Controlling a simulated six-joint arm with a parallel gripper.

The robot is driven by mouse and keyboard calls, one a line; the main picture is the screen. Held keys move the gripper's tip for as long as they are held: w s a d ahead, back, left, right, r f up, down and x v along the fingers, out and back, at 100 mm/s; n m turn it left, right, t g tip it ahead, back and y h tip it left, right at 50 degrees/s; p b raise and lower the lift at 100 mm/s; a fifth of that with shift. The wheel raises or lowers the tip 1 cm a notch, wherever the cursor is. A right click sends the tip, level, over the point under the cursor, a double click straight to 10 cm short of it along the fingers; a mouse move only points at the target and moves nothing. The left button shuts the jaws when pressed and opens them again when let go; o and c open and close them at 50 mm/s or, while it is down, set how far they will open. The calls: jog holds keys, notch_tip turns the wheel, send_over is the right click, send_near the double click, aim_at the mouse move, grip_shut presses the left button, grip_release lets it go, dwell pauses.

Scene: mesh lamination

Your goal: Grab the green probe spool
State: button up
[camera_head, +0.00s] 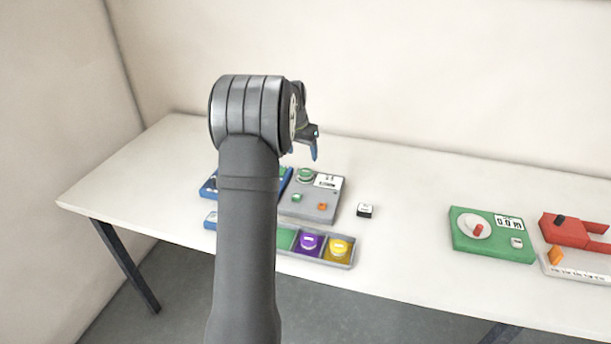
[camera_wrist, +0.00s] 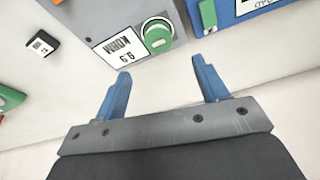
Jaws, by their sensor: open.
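A round green piece with a pale top, which looks like the green spool (camera_wrist: 158,36), sits on a grey device (camera_wrist: 92,18) beside its display in the wrist view. In the head view the green spool (camera_head: 306,174) is at the back left of the grey device (camera_head: 318,208). My gripper (camera_wrist: 163,72) is open, with its two blue fingers apart and nothing between them. The spool lies just beyond the fingertips in the picture, and the fingers do not touch it. In the head view my gripper (camera_head: 315,145) hangs above and behind the device.
A tray (camera_head: 318,262) in front holds a purple spool (camera_head: 308,243) and a yellow spool (camera_head: 339,248); its visible green compartment looks empty. A blue device (camera_head: 208,188) is partly hidden by my arm. A small black-and-white block (camera_head: 365,210) and green device (camera_head: 490,245) stand right.

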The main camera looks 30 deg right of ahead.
aim_at(305, 171)
jog(key=x, duration=0.8)
jog(key=shift+s+f, duration=0.1)
jog(key=shift+f, duration=0.35)
jog(key=shift+c, duration=0.5)
jog(key=c, duration=1.1)
